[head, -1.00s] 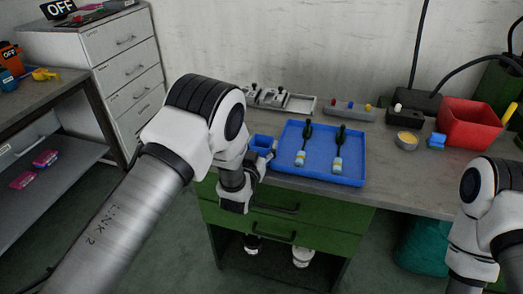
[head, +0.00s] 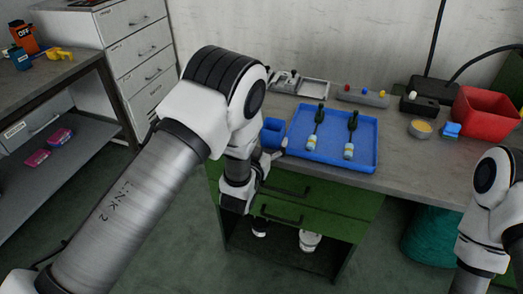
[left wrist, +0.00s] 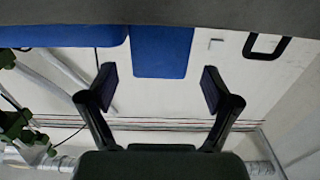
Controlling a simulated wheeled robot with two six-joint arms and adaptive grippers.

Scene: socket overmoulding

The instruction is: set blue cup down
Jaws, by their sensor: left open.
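The blue cup (head: 273,132) stands upright on the grey table near its front edge, just left of the blue tray. My left gripper (head: 272,153) is at the cup's near side, partly hidden by its own wrist. In the left wrist view the open fingers (left wrist: 160,86) stand wide apart. The cup (left wrist: 162,52) shows ahead between them, with a clear gap on both sides and nothing held. My right arm shows at the right edge of the head view, but its gripper is out of the picture.
The blue tray (head: 335,162) holds two dark-handled tools (head: 350,135). Behind are a grey block with coloured knobs (head: 362,95) and a metal fixture (head: 312,90).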

